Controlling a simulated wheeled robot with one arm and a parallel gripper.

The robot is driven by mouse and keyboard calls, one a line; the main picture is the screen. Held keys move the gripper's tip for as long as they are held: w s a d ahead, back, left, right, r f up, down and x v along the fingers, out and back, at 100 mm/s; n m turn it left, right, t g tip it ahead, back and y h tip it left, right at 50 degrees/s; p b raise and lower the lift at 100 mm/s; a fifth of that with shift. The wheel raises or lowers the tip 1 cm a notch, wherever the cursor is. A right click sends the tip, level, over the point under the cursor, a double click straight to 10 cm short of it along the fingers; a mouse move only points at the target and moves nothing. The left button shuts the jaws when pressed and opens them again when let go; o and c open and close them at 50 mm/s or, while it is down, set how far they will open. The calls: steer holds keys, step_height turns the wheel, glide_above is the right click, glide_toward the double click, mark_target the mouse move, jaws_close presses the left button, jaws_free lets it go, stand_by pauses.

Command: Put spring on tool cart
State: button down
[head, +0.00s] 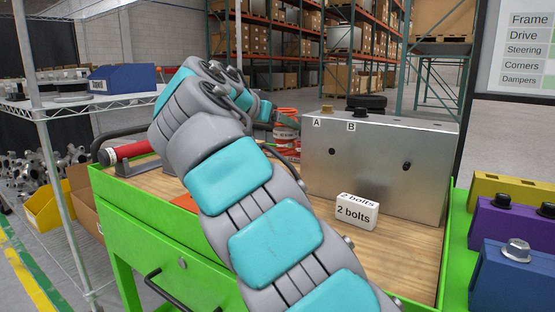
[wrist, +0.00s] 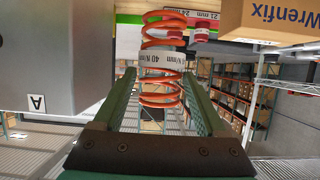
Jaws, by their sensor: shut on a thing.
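An orange coil spring (wrist: 162,101) with a white "40 N/mm" label band is between the two green fingers of my gripper (wrist: 160,76), which is shut on it. In the head view the spring (head: 286,112) shows partly behind my arm, just left of the metal block. My gripper is mostly hidden there by my arm. The tool cart (head: 140,218) is green with a wooden top and fills the middle of the head view. The spring is over or near the far part of its top; I cannot tell whether it touches the wood.
A grey metal block (head: 375,165) marked A and B stands on the cart, with a "2 bolts" card (head: 356,211) before it. A red cylinder (head: 122,152) lies at the cart's left. Wire shelving (head: 75,113) stands left; yellow, purple and blue blocks (head: 510,225) sit right.

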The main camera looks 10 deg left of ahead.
mark_target(280, 146)
steer(key=shift+f+b, duration=0.55)
steer(key=shift+f, duration=2.25)
steer(key=shift+f, duration=0.2)
jaws_free()
steer(key=shift+r, duration=0.1)
steer(key=shift+s+r, duration=0.1)
steer(key=shift+r, duration=0.05)
steer(key=v, duration=1.1)
steer(key=shift+s, duration=0.35)
steer(key=shift+a+r, duration=0.1)
steer(key=shift+a, duration=0.05)
